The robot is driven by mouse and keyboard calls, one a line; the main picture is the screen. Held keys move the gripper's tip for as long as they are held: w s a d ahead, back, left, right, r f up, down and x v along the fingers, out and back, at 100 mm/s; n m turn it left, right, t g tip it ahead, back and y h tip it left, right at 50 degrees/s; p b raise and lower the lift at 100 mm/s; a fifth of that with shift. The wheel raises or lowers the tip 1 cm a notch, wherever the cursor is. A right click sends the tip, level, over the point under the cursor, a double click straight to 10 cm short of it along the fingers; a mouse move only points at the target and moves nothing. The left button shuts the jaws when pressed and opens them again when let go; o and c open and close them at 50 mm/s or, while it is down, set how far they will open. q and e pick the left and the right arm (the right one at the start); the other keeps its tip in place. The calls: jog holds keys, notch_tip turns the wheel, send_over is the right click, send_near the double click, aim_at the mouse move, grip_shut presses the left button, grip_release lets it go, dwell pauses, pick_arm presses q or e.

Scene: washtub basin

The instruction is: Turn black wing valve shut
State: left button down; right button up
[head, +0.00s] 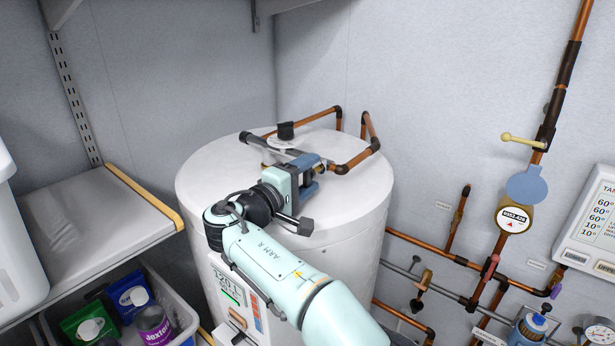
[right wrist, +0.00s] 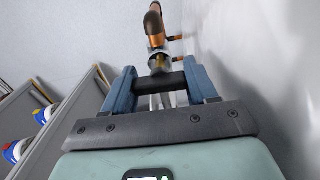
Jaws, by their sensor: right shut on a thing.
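My right gripper (head: 314,174) is over the top of the white cylindrical tank (head: 215,185), its blue fingers beside the copper pipework. In the right wrist view its two fingers (right wrist: 161,74) are shut on the black wing valve (right wrist: 172,81), a short dark bar lying across between them. A brass stem and a light collar (right wrist: 157,55) show just beyond the bar, with a copper pipe above. In the head view the valve's handle is mostly hidden by the gripper, so I cannot tell its angle there. My left gripper is not in view.
A copper pipe loop (head: 362,160) and a black knob (head: 286,130) stand close to the gripper on the tank top. More pipes and a gauge (head: 513,218) line the right wall. A shelf (head: 90,215) and a bin of containers (head: 185,310) are at left.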

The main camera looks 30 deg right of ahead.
jog(key=o, duration=1.1)
jog(key=shift+a, duration=0.1)
jog(key=shift+c, duration=0.2)
jog(key=b+v, duration=0.1)
jog(key=v, duration=1.2)
jog(key=shift+a, duration=0.2)
jog(key=shift+s+f, duration=0.1)
